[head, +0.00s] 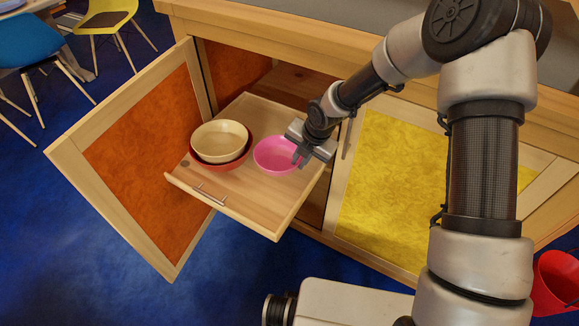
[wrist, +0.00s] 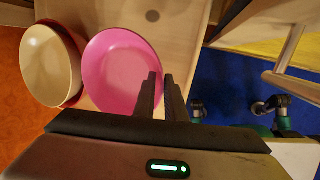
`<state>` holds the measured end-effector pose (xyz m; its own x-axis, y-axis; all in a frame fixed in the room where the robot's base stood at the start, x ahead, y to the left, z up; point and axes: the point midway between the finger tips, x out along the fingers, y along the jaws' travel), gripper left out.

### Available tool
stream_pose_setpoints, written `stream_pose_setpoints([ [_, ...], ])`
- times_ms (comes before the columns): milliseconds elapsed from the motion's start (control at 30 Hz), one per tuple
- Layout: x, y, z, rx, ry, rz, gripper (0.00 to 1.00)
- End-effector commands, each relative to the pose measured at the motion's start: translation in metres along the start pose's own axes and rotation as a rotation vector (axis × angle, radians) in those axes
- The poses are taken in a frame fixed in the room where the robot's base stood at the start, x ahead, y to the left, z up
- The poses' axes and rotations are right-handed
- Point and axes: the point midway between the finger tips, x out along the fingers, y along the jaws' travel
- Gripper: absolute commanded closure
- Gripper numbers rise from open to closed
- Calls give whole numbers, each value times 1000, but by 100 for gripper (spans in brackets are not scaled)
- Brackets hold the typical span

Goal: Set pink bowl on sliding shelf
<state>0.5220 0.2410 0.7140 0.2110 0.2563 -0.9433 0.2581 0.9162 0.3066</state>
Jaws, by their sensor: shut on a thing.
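The pink bowl (head: 274,156) is upright on or just above the pulled-out sliding shelf (head: 233,193), right of a stacked pair of bowls. I cannot tell whether its base touches the wood. My gripper (head: 299,158) is shut on the bowl's right rim. In the wrist view the pink bowl (wrist: 118,70) lies against the fingers of my gripper (wrist: 161,84), with its near right rim between them. The shelf (wrist: 190,20) shows behind the bowl there.
A cream bowl (head: 220,141) sits in a red bowl (head: 221,166) on the shelf's left part. An open orange cabinet door (head: 150,150) stands left of the shelf, and a yellow door panel (head: 395,190) is to the right. The shelf's front strip is free.

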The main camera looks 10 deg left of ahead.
Motion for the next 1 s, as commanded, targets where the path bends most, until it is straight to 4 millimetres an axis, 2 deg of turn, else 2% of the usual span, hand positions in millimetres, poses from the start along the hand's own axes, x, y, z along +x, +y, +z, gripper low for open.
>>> stream_pose_setpoints([
  [33, 9, -2, -1, -2, -1, 2, 100],
  [267, 26, -7, -3, -1, -2, 2, 100],
  [433, 50, -15, -6, 0, -2, 1, 100],
  [833, 56, -17, -6, 0, -4, 2, 100],
  [867, 55, -18, -7, 0, -3, 0, 84],
  [900, 54, -18, -6, 0, -3, 0, 78],
  [933, 54, -18, -7, 0, -3, 0, 72],
  [1000, 54, -18, -7, 1, -3, 0, 71],
])
